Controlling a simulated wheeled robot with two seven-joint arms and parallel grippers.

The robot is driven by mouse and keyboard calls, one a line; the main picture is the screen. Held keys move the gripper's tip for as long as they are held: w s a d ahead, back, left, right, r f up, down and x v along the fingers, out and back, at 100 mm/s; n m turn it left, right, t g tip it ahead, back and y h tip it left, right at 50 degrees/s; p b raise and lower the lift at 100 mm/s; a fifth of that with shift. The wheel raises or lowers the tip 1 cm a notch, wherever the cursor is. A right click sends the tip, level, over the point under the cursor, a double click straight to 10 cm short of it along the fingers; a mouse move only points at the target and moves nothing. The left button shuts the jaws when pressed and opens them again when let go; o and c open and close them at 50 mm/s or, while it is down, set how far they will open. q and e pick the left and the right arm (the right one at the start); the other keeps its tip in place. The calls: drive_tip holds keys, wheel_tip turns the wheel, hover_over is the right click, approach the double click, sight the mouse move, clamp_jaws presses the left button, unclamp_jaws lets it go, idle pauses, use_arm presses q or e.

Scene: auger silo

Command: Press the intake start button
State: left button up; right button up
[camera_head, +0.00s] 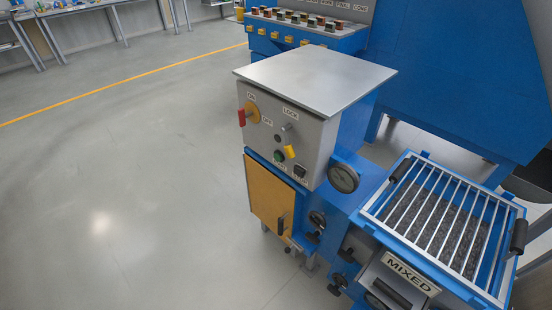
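A grey control box (315,150) under a flat metal top stands on a blue cabinet in the middle of the view. On its front face is a small green round button (279,156) at lower middle, which may be the intake start button; its label is too small to read. A black switch or button (299,171) with a small label sits to its right. A red-handled rotary switch (249,113) on a yellow plate is marked ON and OFF. A lever with a yellow grip (289,148) hangs under a LOCK label. Neither gripper is in view.
A barred tray (440,213) with dark handles and a MIXED label (411,273) stands at right. A yellow door (271,197) is below the box. Blue machinery stands behind. The floor at left is clear.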

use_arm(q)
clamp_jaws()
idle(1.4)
